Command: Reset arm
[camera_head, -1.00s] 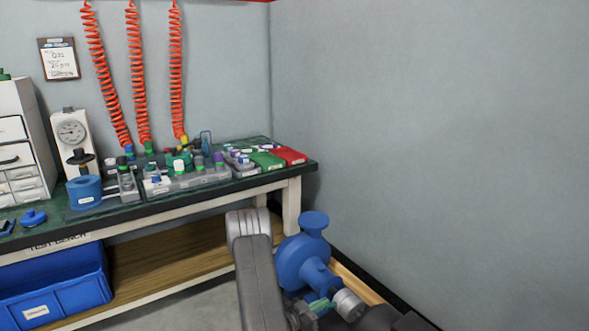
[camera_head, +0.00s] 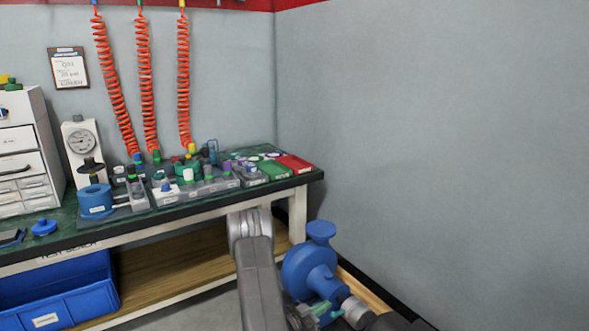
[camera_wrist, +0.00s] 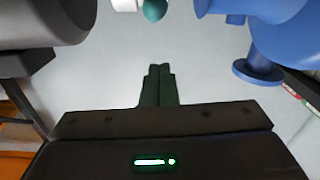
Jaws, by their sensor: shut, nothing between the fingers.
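My gripper (camera_wrist: 158,72) shows in the wrist view with its two dark fingers together and nothing between them. Pale, plain surface lies beyond the fingertips. In the head view my grey arm link stands at the bottom centre, in front of the test bench (camera_head: 165,228); the gripper's fingers cannot be made out there.
A blue pump (camera_head: 312,268) stands low, right of my arm, close to the wall. The bench top holds a dial gauge stand (camera_head: 80,142), a blue cylinder (camera_head: 95,200) and trays of small parts. A blue bin (camera_head: 70,300) sits below. Red coiled hoses (camera_head: 148,90) hang above.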

